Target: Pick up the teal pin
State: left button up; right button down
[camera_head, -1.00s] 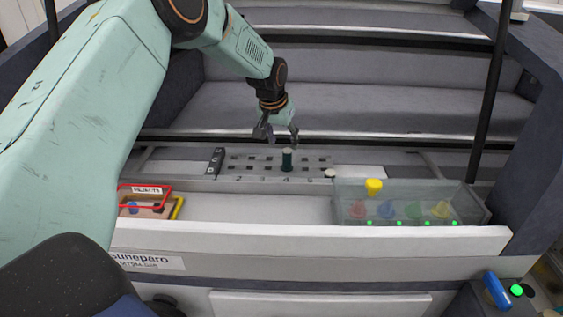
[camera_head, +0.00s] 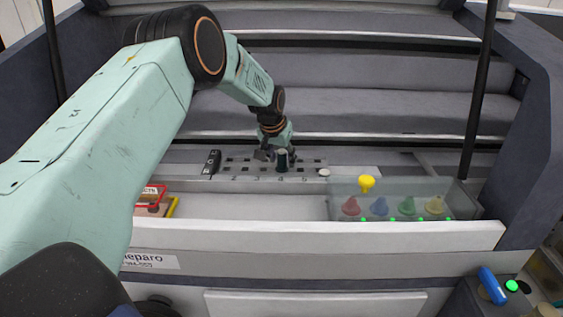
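The teal pin (camera_head: 282,164) is a short dark upright cylinder standing in the grey slotted plate (camera_head: 240,165) near the numbers. My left gripper (camera_head: 278,153) points down at the pin's upper end, with its fingers apart on either side of it. I cannot tell whether a finger touches the pin. My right gripper is not in view.
A clear bin (camera_head: 340,198) at right holds red, blue, green and yellow cones, with a yellow piece (camera_head: 367,183) at its back edge. A red-framed box (camera_head: 152,198) lies at left. A white round piece (camera_head: 324,172) sits right of the pin. The middle of the tray (camera_head: 260,207) is clear.

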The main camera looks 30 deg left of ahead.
aim_at(282, 151)
pick_arm(q)
jog(key=shift+w+a+f, duration=0.1)
jog(key=shift+a+f, duration=0.05)
jog(key=shift+c, duration=0.8)
jog(key=shift+w, duration=0.1)
jog(key=shift+c, duration=0.7)
jog(key=shift+d, duration=0.3)
jog(key=c, duration=0.3)
jog(key=shift+r, duration=0.2)
jog(key=shift+c, duration=0.8)
jog(key=shift+s+a, duration=0.1)
jog(key=shift+s, duration=0.1)
grip_shut()
jog(key=shift+w+f, duration=0.15)
notch_tip(282, 151, up, 10)
jog(key=shift+r+p, duration=0.1)
jog(key=shift+p, duration=0.7)
